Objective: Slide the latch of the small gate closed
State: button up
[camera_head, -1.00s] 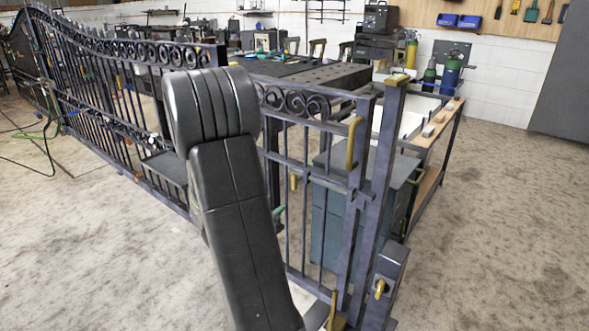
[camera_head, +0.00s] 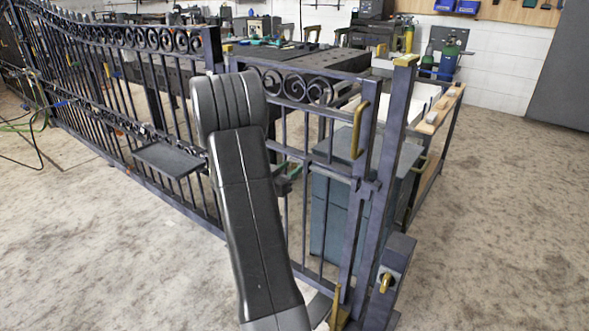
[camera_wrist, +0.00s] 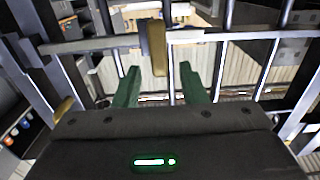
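The small gate (camera_head: 312,180) is dark metal with scrollwork on top. In the wrist view, a brass latch knob (camera_wrist: 157,48) stands on a horizontal bar (camera_wrist: 100,44). My gripper (camera_wrist: 160,67) is open, with one green finger on each side of the knob's lower end. The fingertips sit just below the bar; I cannot tell whether they touch the knob. In the head view, part of my gripper (camera_head: 291,171) shows at the gate bars beside my arm, and the knob is hidden there. The latch's far end cannot be made out.
A brass handle (camera_head: 360,128) is on the gate's right upright, beside a brass-capped post (camera_head: 390,170). A lock box (camera_head: 395,268) sits low by the post. A larger gate (camera_head: 120,120) runs left, with a dark shelf (camera_head: 168,160). The floor at right is open.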

aim_at(293, 167)
jog(key=shift+x, duration=1.5)
jog(key=shift+c, duration=0.2)
grip_shut()
jog(key=shift+s+d, duration=0.85)
jog(key=shift+d, duration=0.35)
jog(key=shift+s+d, duration=0.85)
jog(key=shift+d, duration=0.3)
jog(key=shift+o, duration=0.2)
grip_release()
jog(key=shift+s+d, duration=0.1)
jog(key=shift+d, duration=0.05)
